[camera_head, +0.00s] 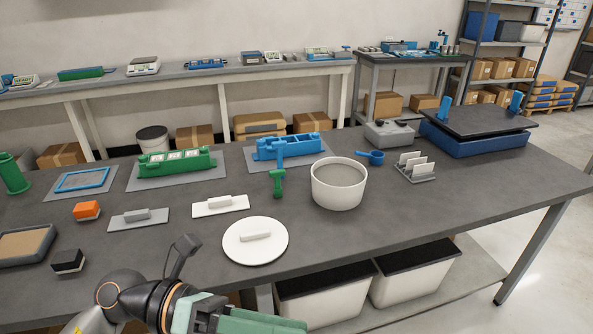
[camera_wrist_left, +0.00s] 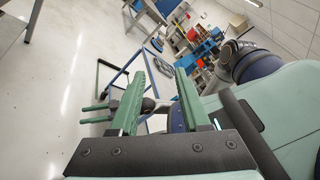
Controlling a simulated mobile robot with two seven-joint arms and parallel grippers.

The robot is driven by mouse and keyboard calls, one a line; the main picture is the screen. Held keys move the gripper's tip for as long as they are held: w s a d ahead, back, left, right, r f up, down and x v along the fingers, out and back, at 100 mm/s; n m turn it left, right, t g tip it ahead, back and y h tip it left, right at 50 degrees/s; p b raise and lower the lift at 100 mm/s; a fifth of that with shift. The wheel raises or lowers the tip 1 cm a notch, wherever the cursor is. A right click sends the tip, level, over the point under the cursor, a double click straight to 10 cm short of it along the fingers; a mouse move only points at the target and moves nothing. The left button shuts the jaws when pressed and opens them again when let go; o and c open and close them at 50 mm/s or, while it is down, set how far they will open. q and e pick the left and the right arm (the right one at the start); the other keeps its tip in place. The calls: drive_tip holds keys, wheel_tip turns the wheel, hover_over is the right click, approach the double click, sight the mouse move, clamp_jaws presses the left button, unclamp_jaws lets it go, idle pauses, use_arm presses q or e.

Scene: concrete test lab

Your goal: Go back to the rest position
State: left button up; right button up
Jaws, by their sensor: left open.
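My left arm comes in at the bottom left of the head view, in front of the table's near edge. Its green-fingered left gripper (camera_head: 262,324) is partly cut off by the bottom of the picture. In the left wrist view the two green fingers of this gripper (camera_wrist_left: 160,75) stand apart with nothing between them. They point over open floor toward a cart area, away from the table.
The grey table (camera_head: 330,235) carries a white tub (camera_head: 339,190), a round white lid (camera_head: 255,241), a green fixture (camera_head: 176,163), a blue fixture (camera_head: 287,147) and a green-handled tool (camera_head: 278,183). Two white bins (camera_head: 325,298) stand below. The wrist view shows bare floor (camera_wrist_left: 60,90).

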use_arm(q)
drive_tip(key=w+a+n+t+h+p, duration=0.1)
drive_tip(key=w+a+n+t, duration=0.1)
drive_tip(key=w+n+t, duration=0.5)
drive_tip(key=w+a+n+t+h, duration=0.1)
drive_tip(key=w+a+n+t, duration=0.2)
drive_tip(key=n+t, duration=0.8)
drive_tip(key=w+a+f+n+t+y+p, duration=0.15)
drive_tip(key=a+f+n+y, duration=0.35)
drive_tip(key=f+n+y, duration=0.75)
drive_tip(key=s+a+f+n+g+y, duration=0.2)
drive_tip(key=s+f+n+g, duration=0.2)
drive_tip(key=f, duration=0.6)
drive_tip(key=s+a+f+n+g+y, duration=0.2)
drive_tip(key=s+a+f+n+g, duration=0.1)
drive_tip(key=s+f+n, duration=0.6)
wheel_tip(320, 180, down, 2)
drive_tip(key=shift+s+f+g, duration=0.2)
drive_tip(key=shift+s+g, duration=0.2)
drive_tip(key=shift+g, duration=0.15)
